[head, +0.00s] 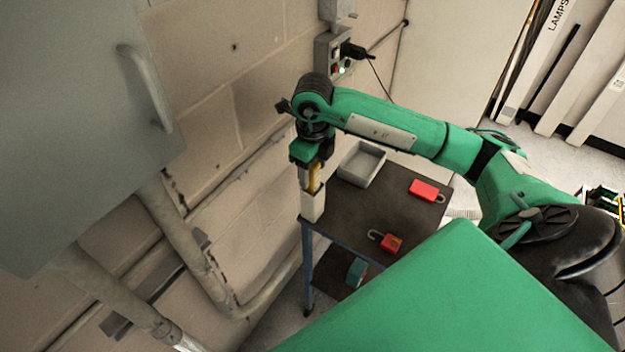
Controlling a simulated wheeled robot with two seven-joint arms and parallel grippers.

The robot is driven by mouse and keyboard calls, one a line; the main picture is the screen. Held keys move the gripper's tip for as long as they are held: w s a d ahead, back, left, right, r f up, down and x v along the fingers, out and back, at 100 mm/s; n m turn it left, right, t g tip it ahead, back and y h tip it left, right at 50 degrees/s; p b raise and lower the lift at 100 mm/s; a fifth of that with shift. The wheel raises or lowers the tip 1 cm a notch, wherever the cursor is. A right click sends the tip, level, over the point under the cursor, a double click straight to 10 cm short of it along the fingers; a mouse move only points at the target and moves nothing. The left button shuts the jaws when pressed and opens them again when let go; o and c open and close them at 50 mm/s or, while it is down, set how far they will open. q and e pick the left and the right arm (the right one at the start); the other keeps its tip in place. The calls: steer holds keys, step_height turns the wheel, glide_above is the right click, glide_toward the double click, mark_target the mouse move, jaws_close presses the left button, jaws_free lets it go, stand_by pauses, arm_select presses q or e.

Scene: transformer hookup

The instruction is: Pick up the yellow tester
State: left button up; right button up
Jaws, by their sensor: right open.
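The yellow tester (313,181) stands upright in a pale holder (312,206) at the left corner of the dark table. Only a narrow yellow strip of it shows; its lower part is hidden in the holder and its top is hidden by the gripper. My right gripper (312,170) points down right over the tester. Its jaws are open, with the tester's upper part at or between the fingers; I cannot tell whether they touch it. My left gripper is not in view.
The dark table (347,208) holds a grey tray (361,165) and two red padlocks (424,189) (391,243). A teal object (357,272) is on the lower shelf. The brick wall, pipes (197,255) and a grey cabinet (70,110) are on the left. A socket box (331,56) is above.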

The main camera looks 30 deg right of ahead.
mark_target(313, 191)
steer(key=shift+f, duration=1.2)
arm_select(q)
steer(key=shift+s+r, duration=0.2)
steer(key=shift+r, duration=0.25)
arm_select(e)
steer(key=c, duration=1.1)
steer(key=shift+o, duration=0.2)
